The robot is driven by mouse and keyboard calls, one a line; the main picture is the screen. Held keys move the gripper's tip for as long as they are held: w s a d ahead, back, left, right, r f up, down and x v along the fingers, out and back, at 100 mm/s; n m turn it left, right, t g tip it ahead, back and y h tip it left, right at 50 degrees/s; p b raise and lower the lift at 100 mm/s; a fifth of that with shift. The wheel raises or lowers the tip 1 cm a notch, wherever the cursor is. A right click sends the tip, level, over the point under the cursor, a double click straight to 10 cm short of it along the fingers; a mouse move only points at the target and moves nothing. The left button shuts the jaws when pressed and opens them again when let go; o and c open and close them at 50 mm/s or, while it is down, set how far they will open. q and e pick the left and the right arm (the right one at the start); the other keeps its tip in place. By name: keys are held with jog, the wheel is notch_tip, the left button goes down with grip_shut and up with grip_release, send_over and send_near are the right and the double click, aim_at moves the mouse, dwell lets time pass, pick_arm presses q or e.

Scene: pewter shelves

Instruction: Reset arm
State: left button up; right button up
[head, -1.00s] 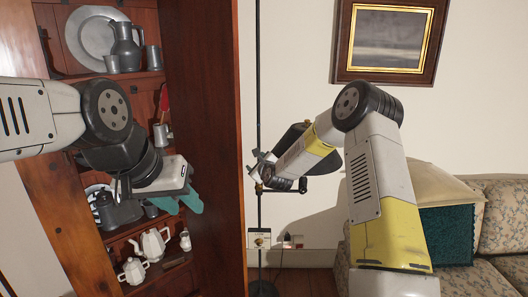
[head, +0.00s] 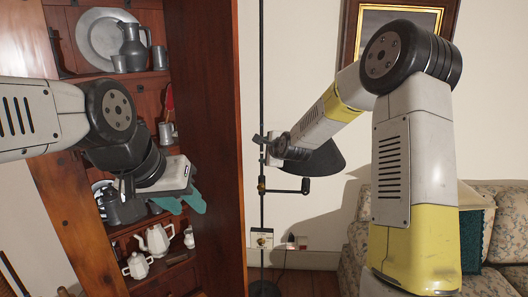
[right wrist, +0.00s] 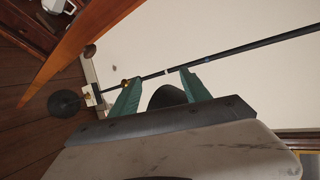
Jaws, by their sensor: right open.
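My left arm comes in from the left in the head view. Its gripper (head: 180,203) has teal fingers in front of the wooden dresser, seen from the side, so their gap is hidden. My right arm is bent with its elbow high at the right. Its gripper end (head: 268,150) overlaps the black lamp pole in the head view; its fingers cannot be made out there. In the right wrist view the right gripper (right wrist: 160,90) shows two teal fingers spread apart. A dark rounded shape, seemingly the lamp shade (right wrist: 167,96), shows between them, with no visible grip on it.
The dresser (head: 220,150) holds a pewter plate (head: 100,30), a jug (head: 134,48) and white teapots (head: 155,241). A black floor lamp pole (head: 262,80) stands beside it. A framed picture (head: 365,22) hangs behind my right arm. A floral sofa (head: 500,240) is at right.

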jog(key=s+d+r+n+g+h, duration=0.1)
jog(key=s+d+r+n, duration=0.2)
jog(key=s, duration=0.4)
jog(key=s+d+r+n+g, duration=0.1)
jog(key=s+d+r+n, duration=0.2)
jog(key=s, duration=0.4)
jog(key=s+d+r+n+g+h, duration=0.1)
jog(key=s+d+r+n, duration=0.2)
jog(key=s, duration=0.4)
jog(key=s+d+f+n+g, duration=0.1)
jog(key=s+n, duration=0.3)
jog(key=s, duration=0.6)
jog(key=s+d+f+n+g, duration=0.1)
jog(key=s+n, duration=0.3)
jog(key=s, duration=0.7)
jog(key=shift+d+f+g, duration=0.15)
jog(key=shift+d+g, duration=0.45)
jog(key=shift+d, duration=0.3)
